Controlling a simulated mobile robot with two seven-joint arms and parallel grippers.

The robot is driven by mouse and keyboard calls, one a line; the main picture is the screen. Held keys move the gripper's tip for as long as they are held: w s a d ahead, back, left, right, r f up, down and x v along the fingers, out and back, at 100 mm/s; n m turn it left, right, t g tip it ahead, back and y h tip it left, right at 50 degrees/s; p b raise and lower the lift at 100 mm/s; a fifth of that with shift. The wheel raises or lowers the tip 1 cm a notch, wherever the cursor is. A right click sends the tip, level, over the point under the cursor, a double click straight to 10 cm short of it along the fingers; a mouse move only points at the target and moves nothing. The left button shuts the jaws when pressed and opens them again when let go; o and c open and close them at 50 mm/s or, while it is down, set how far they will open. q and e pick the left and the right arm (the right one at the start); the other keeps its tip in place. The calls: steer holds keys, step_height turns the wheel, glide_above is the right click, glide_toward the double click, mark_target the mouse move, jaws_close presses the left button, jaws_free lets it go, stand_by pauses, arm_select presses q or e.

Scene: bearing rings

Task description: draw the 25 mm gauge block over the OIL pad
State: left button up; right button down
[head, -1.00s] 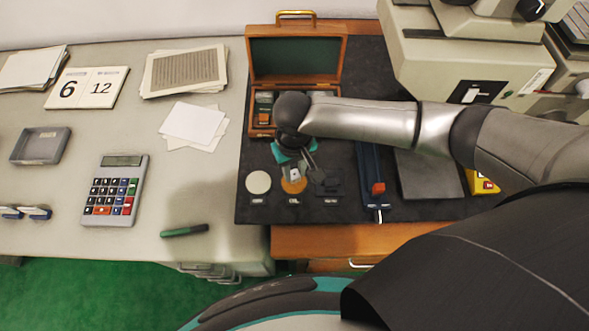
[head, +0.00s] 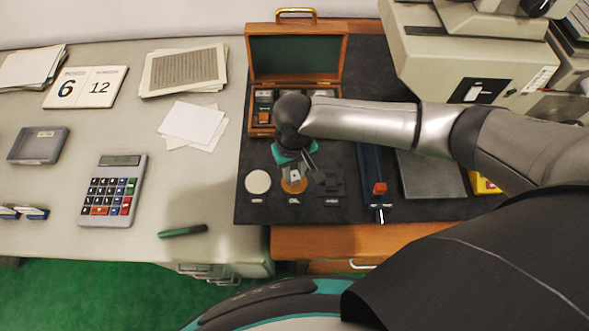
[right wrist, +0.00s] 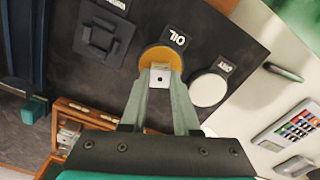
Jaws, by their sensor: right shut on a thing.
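My right gripper (head: 296,174) is shut on the small bright metal gauge block (right wrist: 160,77), gripped between the fingertips. The block also shows in the head view (head: 296,177). The round orange OIL pad (head: 293,187) lies on the dark mat, marked OIL at its front. In the right wrist view the fingertips and block overlap the edge of the OIL pad (right wrist: 161,55). I cannot tell whether the block touches it. The size mark on the block is too small to read. My left gripper is out of view.
A round white pad (head: 258,182) lies left of the OIL pad. A black stepped fixture (head: 330,183) is close on its right. An open wooden case (head: 252,72) with blocks stands behind, partly under my arm. A blue rail with a red piece (head: 379,188) lies farther right.

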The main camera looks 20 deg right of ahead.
steer(key=shift+f, duration=0.4)
stand_by(0.4)
steer(key=shift+w+d, duration=0.1)
steer(key=shift+w, duration=0.15)
steer(key=shift+w, duration=0.3)
steer(key=shift+s+f+p, duration=0.1)
steer(key=shift+s+p, duration=0.1)
steer(key=shift+p, duration=0.75)
stand_by(2.4)
steer(key=shift+s, duration=0.1)
steer(key=shift+s+a+p, duration=0.25)
steer(key=shift+s+p, duration=0.7)
steer(key=shift+p, duration=0.1)
steer(key=shift+w+p, duration=0.15)
steer(key=shift+p, duration=0.25)
stand_by(1.2)
steer(key=shift+w, duration=0.2)
steer(key=shift+w+d+b, duration=0.3)
steer(key=shift+w, duration=0.6)
